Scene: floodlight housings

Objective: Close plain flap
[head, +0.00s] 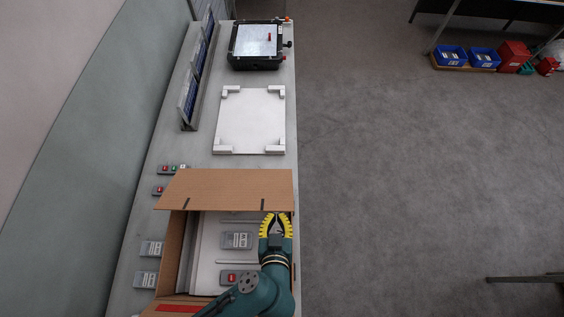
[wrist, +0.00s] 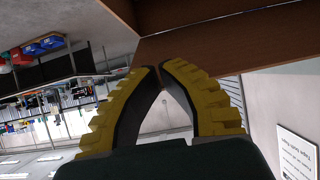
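An open cardboard box (head: 174,255) stands at the near end of the bench. Its far flap (head: 225,187) is plain brown with two dark marks and stands out from the far rim; its exact angle is hard to tell. A red strip (head: 178,308) shows on the cardboard at the near side. My gripper (head: 276,214) is over the right part of the box, just on the near side of the plain flap. In the wrist view the yellow fingers (wrist: 158,68) meet at their tips with nothing visible between them. Brown cardboard (wrist: 205,40) is close beyond the tips.
Inside the box lie a pale insert and grey labelled pieces (head: 236,240). Beyond the box are a white corner-blocked plate (head: 250,120) and a black-framed floodlight housing (head: 256,44). Panels (head: 190,95) line the left side. Open floor (head: 420,180) lies to the right.

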